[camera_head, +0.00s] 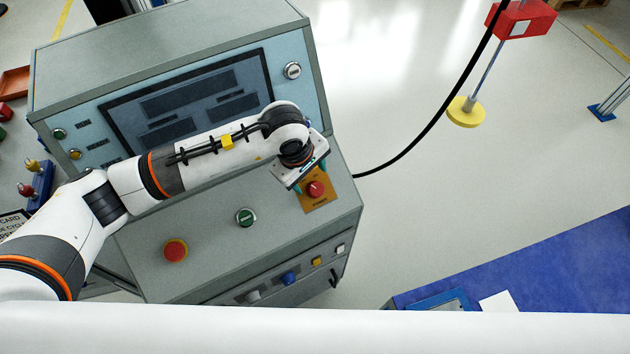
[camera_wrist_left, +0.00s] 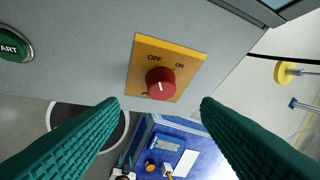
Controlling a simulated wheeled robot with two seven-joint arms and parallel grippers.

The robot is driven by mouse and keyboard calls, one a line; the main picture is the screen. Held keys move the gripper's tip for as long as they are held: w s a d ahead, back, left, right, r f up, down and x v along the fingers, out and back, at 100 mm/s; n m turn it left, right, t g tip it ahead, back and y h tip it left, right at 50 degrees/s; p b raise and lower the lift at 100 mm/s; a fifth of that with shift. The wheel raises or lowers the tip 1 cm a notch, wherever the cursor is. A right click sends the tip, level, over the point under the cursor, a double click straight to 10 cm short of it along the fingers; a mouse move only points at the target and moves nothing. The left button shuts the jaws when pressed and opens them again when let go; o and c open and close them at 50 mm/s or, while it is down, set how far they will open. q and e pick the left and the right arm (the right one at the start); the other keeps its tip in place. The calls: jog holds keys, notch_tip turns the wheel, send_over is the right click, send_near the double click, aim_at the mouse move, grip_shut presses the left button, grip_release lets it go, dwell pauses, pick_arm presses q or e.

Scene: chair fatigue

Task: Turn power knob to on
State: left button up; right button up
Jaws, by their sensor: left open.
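The power knob (camera_head: 316,189) is a round red knob on an orange-yellow plate (camera_head: 322,205) at the right end of the console's sloped panel. In the left wrist view the knob (camera_wrist_left: 160,83) shows near the middle, with OFF printed above it and ON to the upper right. A short pale mark shows on its face; I cannot tell surely which label it points to. My left gripper (camera_head: 311,177) is above the knob in the head view. In the left wrist view its teal fingers (camera_wrist_left: 160,103) are wide apart, one on each side of the knob, with nothing between them. My right gripper is not in view.
A green START button (camera_head: 246,217) and a red button (camera_head: 175,251) sit on the same panel (camera_head: 210,235). The grey console's screen (camera_head: 190,100) rises behind. A black cable (camera_head: 420,133) runs off right. A blue table (camera_head: 540,270) stands lower right.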

aim_at(318, 188)
pick_arm(q)
jog(key=p+x, duration=0.1)
jog(key=x, duration=0.5)
jog(key=shift+d, duration=0.1)
jog(key=shift+w+d+f+p, duration=0.15)
jog(key=shift+f+p, duration=0.2)
jog(key=shift+f, duration=0.25)
jog(key=c, duration=1)
jog(key=shift+f+m+b, duration=0.1)
jog(key=shift+m+b, duration=0.2)
jog(key=shift+b, duration=0.4)
jog(key=m+g+y+b, duration=0.1)
jog(key=m+b, duration=0.1)
jog(key=b, duration=0.3)
jog(key=m+g+y+b, duration=0.1)
jog(key=m+y+b, duration=0.1)
jog(key=b, duration=0.3)
jog(key=m+y+b, duration=0.1)
jog(key=m+b, duration=0.3)
jog(key=b, duration=0.1)
jog(key=shift+w+d+f+g+b, duration=0.1)
jog(key=shift+w+d+g+b, duration=0.2)
jog(key=shift+d+g, duration=0.1)
jog(key=shift+r+m+y+b, duration=0.2)
jog(key=shift+m+y+b, duration=0.55)
jog(key=shift+b, duration=0.35)
